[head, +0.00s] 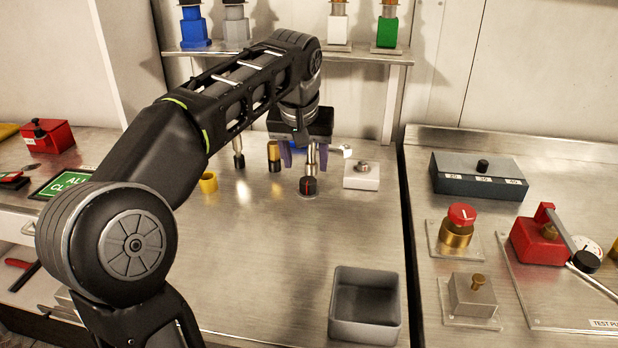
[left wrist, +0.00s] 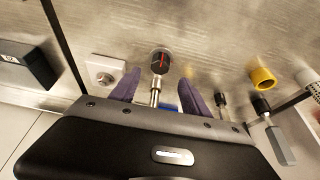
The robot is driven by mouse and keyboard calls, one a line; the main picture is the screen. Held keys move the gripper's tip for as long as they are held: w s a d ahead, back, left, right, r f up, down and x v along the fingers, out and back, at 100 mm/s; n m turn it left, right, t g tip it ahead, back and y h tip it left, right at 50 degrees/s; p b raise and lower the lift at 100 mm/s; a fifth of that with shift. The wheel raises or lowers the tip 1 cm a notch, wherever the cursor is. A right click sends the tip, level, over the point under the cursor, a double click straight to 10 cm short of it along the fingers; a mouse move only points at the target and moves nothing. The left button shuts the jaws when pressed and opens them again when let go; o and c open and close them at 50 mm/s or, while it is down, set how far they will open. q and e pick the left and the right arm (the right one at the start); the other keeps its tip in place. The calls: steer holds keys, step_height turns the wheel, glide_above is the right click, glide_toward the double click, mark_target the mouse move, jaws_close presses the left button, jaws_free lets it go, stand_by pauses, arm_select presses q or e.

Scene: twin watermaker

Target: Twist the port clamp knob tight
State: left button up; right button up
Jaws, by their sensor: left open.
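A round black knob with a red line (head: 308,187) sits low over the middle bench, with a bare metal post just behind it; I take it for the port clamp knob, but no label confirms this. It also shows in the left wrist view (left wrist: 160,62), beyond the fingertips. My left gripper (head: 303,153) points down, open, its purple fingers on either side of the metal post. In the left wrist view the left gripper (left wrist: 158,92) has the post between its spread fingers; I cannot tell whether they touch it. My right gripper is not in view.
Beside the gripper stand a white block (head: 362,176), a yellow ring (head: 208,183) and a dark-and-brass cylinder (head: 274,157). A grey open bin (head: 365,306) is at the front. The right bench holds a red-topped brass knob (head: 457,232) and a red lever unit (head: 537,243).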

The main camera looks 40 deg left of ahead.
mark_target(308, 180)
arm_select(q)
steer(key=b+x, duration=0.1)
steer(key=x, duration=0.6)
steer(key=shift+f, duration=0.2)
steer(key=shift+c, duration=0.5)
jaws_close()
